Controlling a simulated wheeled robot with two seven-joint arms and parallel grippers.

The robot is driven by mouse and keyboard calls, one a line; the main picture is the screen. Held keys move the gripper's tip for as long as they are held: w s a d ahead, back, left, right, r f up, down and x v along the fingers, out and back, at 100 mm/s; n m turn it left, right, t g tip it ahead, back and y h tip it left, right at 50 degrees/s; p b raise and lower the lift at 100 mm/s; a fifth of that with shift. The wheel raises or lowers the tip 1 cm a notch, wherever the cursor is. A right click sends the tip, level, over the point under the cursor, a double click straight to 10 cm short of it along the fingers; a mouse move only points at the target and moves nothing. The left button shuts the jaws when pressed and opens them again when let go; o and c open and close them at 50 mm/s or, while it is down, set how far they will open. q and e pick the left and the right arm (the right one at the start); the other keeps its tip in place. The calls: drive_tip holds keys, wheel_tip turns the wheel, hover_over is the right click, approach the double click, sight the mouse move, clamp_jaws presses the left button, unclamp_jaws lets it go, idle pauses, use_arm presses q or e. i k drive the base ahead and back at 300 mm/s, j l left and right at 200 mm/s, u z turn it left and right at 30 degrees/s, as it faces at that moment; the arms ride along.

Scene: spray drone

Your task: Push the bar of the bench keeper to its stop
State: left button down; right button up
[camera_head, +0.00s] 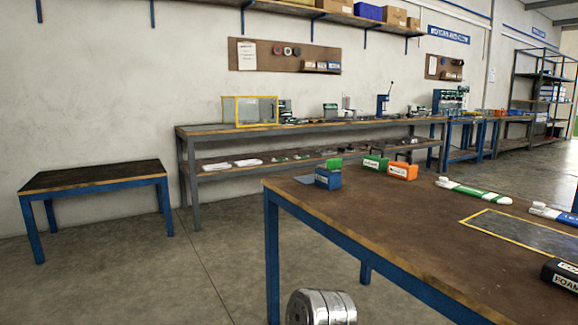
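No part labelled as the bench keeper can be made out with certainty. A small blue block with a green top (328,177) stands at the far left corner of the near workbench (410,215), and a flat grey-blue piece (304,180) lies beside it. I cannot tell whether this block is the keeper, and no bar or stop is clear at this size. Neither of my grippers is in view.
A green box (375,164) and an orange box (403,171) stand near the block. A green-and-white arm-like piece (473,191) and a yellow-outlined area (525,236) lie to the right. A dark FOAM block (562,275) sits at the right edge. A low table (95,175) stands left; open floor lies between.

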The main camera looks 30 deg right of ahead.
sight(334, 165)
drive_tip(key=i+u, duration=0.35)
drive_tip(key=i, duration=1.9)
